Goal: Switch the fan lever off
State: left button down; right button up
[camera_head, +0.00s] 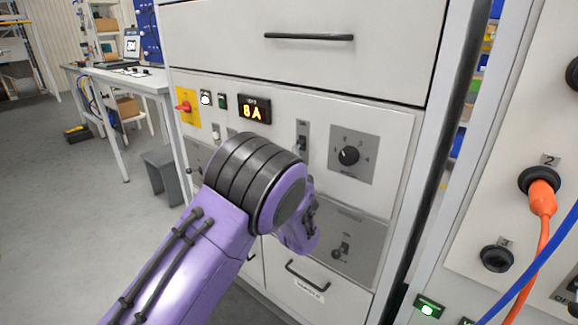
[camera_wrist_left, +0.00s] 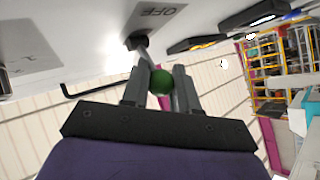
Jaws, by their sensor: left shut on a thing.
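A lever with a green ball knob (camera_wrist_left: 160,82) shows in the left wrist view, its dark base just under a grey plate (camera_wrist_left: 160,14) marked OFF. My left gripper (camera_wrist_left: 161,70) is shut on the green knob, one finger on each side. In the head view my purple left wrist (camera_head: 300,236) is in front of the cabinet's control panel, and it hides the fingers and this lever. I cannot tell the lever's exact position. My right gripper is not in view.
The panel holds a rotary dial (camera_head: 349,155), a small switch (camera_head: 302,142), a lit display (camera_head: 254,109) and a red switch (camera_head: 184,106). A lower plate has another small lever (camera_head: 343,249). At right, an orange plug (camera_head: 541,196) and cables hang close. The floor at left is open.

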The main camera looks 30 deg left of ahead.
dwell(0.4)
pick_arm(q)
jog(key=c, duration=0.9)
grip_release()
jog(key=shift+f, duration=0.1)
jog(key=b+v, duration=0.2)
jog(key=v, duration=0.8)
jog(key=shift+f, duration=0.2)
jog(key=shift+d, duration=0.15)
